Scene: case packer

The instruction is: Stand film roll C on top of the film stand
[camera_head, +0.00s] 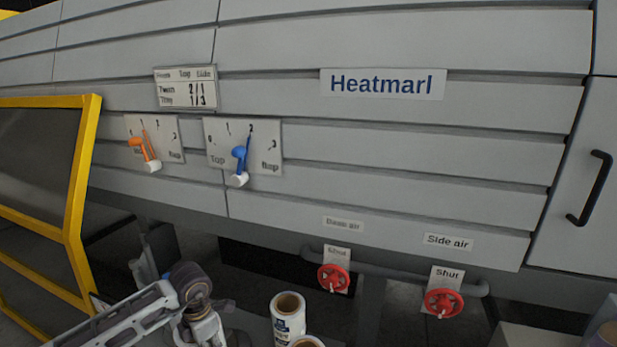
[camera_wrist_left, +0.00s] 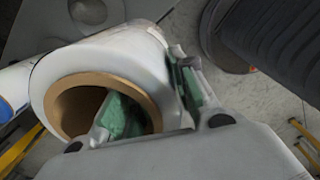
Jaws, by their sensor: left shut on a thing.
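My left gripper (camera_wrist_left: 152,98) is shut on a film roll (camera_wrist_left: 95,62) in the left wrist view. One green-padded finger is inside the roll's brown core and the other lies against its outer white side. No letter shows on this roll, so I cannot tell whether it is roll C. Another roll (camera_wrist_left: 12,85) with a blue patch is partly visible at the left edge. In the head view, a white film roll (camera_head: 287,322) with a blue label stands upright at the bottom, with another roll (camera_head: 307,342) cut off in front. I cannot identify the film stand.
A grey machine front carries two flap levers (camera_head: 146,152) (camera_head: 241,162) and two red valve wheels (camera_head: 333,278) (camera_head: 443,302). A yellow-framed guard (camera_head: 78,190) stands at the left. Concrete floor (camera_wrist_left: 250,105) shows in the wrist view.

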